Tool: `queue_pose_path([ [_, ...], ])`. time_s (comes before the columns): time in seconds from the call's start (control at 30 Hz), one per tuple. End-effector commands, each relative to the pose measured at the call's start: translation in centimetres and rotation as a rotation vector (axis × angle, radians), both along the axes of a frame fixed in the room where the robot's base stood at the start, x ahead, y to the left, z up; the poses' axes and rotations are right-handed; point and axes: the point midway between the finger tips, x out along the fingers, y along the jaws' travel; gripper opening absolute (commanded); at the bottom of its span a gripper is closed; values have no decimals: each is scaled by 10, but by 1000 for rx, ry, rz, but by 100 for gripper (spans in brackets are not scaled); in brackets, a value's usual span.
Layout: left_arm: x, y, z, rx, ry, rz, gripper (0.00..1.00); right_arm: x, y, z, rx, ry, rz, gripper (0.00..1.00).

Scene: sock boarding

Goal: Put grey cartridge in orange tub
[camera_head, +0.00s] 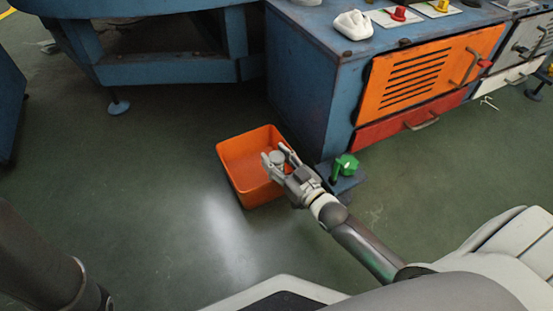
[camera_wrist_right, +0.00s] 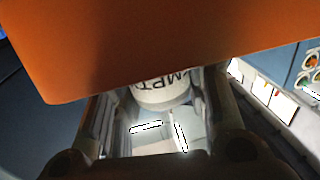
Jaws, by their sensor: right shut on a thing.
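The orange tub (camera_head: 234,160) stands open on the green floor beside the blue machine. My right gripper (camera_head: 274,155) reaches over the tub's right side with its fingers closed on the grey cartridge (camera_head: 277,158). The cartridge shows between the fingers, over the tub's opening in the head view; its exact height cannot be told. In the right wrist view the cartridge (camera_wrist_right: 163,94) is a pale cylinder with dark lettering, between the fingers of the right gripper (camera_wrist_right: 158,100). The orange tub (camera_wrist_right: 150,45) fills the top there and hides part of the cartridge. My left gripper is out of view.
A blue machine cabinet (camera_head: 305,85) with an orange vented door (camera_head: 415,75) stands right behind the tub. A green knob (camera_head: 346,164) sits low at its corner, close to my right arm. The green floor (camera_head: 150,180) left of the tub is clear.

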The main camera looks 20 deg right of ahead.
Motion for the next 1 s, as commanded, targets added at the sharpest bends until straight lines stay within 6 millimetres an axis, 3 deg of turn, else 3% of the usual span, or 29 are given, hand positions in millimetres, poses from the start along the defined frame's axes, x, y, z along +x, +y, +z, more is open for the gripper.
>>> queue_pose_path([
  [0.03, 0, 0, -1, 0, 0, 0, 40, 0, 0, -2, 0, 1, 0, 42],
  [0.2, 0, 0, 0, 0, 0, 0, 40, 0, 0, -1, 0, 1, 0, 62],
  [0.57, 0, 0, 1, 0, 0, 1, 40, 0, 0, 3, 0, -1, 0, 62],
  [0.77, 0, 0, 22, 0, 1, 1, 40, -27, -6, 6, -1, 5, 0, 62],
  [1.0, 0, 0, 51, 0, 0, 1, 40, -77, -17, 6, -1, 7, 0, 62],
])
